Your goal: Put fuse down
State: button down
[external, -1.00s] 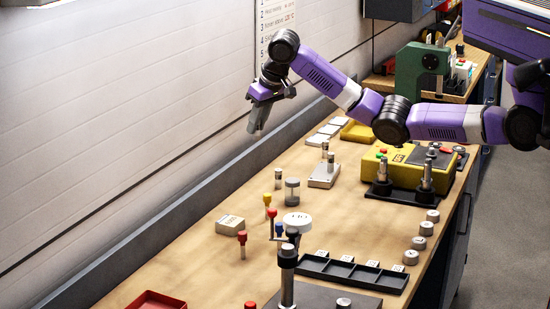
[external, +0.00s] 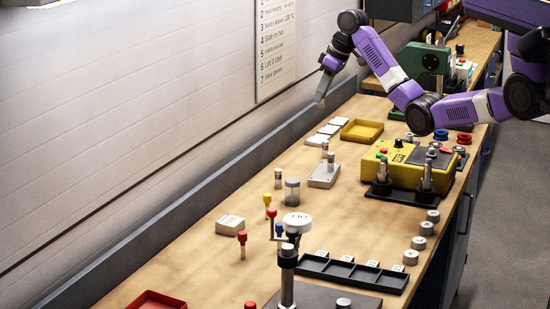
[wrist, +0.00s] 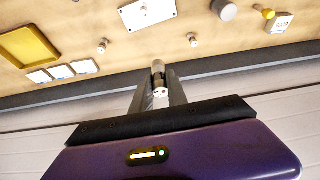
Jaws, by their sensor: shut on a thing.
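My gripper (external: 321,91) is above the far left side of the bench, near the wall, with its fingers pointing down. Similar small cylinders stand on the bench in the wrist view, one at left (wrist: 102,45) and one at right (wrist: 193,41). A white plate (external: 318,181) with an upright post lies on the bench.
A yellow tray (external: 378,127) and several white tiles (external: 316,140) lie near the wall. A yellow control box (external: 400,172) stands to the right. A grey cylinder (external: 292,190) and coloured pegs stand nearer the camera.

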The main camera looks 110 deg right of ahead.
jog(key=shift+f+n, duration=0.25)
jog(key=shift+n, duration=0.15)
jog(key=p, duration=0.3)
send_over(320, 171)
notch_tip(320, 171, down, 20)
jog(key=shift+w+a+r, duration=0.1)
jog(key=shift+r, duration=0.15)
jog(key=shift+f, duration=0.2)
jog(key=c, duration=1.3)
grip_release()
jog(key=shift+r, duration=0.55)
jog(key=b+v, duration=0.1)
jog(key=v, duration=1)
jog(key=shift+s, duration=0.25)
